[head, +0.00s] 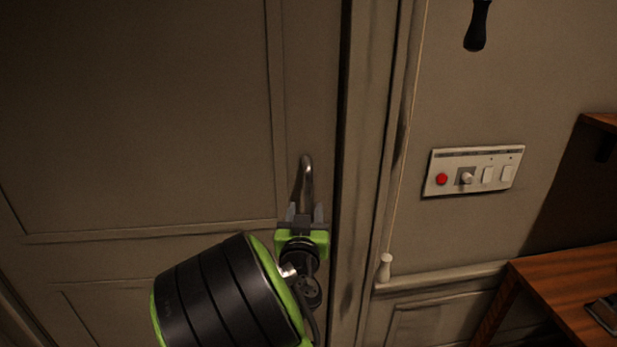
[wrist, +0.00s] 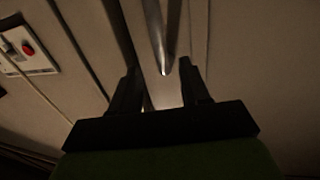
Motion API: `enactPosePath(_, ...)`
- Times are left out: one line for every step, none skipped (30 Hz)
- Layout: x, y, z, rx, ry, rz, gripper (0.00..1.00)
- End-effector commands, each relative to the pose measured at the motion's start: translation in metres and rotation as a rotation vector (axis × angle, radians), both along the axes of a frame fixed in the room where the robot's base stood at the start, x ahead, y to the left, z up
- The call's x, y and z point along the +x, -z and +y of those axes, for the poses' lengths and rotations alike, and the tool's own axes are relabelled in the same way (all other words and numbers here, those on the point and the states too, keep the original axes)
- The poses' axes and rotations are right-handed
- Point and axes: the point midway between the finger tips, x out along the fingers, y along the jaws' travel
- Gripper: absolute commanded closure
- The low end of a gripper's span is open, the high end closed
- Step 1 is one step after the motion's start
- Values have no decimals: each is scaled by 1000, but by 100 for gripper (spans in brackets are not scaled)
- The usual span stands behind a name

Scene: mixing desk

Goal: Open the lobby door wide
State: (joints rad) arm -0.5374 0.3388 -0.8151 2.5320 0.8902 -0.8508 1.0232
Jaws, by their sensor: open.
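The lobby door (head: 140,120) is a grey-brown panelled door filling the left of the head view. It looks closed, with a dark line along its right edge at the frame. Its metal handle (head: 307,178) is a curved bar near that right edge. My gripper (head: 305,212) is open at the lower end of the handle. In the wrist view the handle (wrist: 160,40) comes down from the top, and its tip lies between the two fingers of my gripper (wrist: 162,82). I cannot tell whether a finger touches it.
Right of the door frame (head: 375,130), a cord with a white pull (head: 384,268) hangs down. A wall panel (head: 473,170) carries a red button, a knob and switches. A wooden desk (head: 570,290) stands at the lower right. A dark handle-like object (head: 477,28) shows at the top.

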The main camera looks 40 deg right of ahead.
Motion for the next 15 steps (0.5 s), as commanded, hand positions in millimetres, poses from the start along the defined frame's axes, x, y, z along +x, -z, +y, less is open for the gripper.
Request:
enactPosePath(2, -7, -3, -9, 6, 6, 54)
enactPosePath(4, -8, -5, -9, 6, 6, 54)
enactPosePath(6, -7, -6, -9, 5, 6, 54)
enactPosePath(7, -7, -8, -9, 5, 8, 54)
enactPosePath(8, -6, -10, -8, 4, 9, 54)
enactPosePath(10, -5, -12, -3, 2, 11, 54)
enactPosePath(11, -3, -14, 2, 2, 14, 54)
enactPosePath(12, -1, -16, 7, 0, 18, 54)
enactPosePath(17, -2, -22, 9, 1, 15, 54)
enactPosePath(23, -3, -28, 9, 2, 12, 54)
enactPosePath(28, -3, -33, 9, 1, 13, 54)
enactPosePath(35, -2, -40, 10, 0, 13, 54)
enactPosePath(39, -3, -44, 9, -1, 11, 54)
enactPosePath(44, -3, -49, 9, -1, 10, 54)
enactPosePath(49, -2, -54, 11, -1, 10, 54)
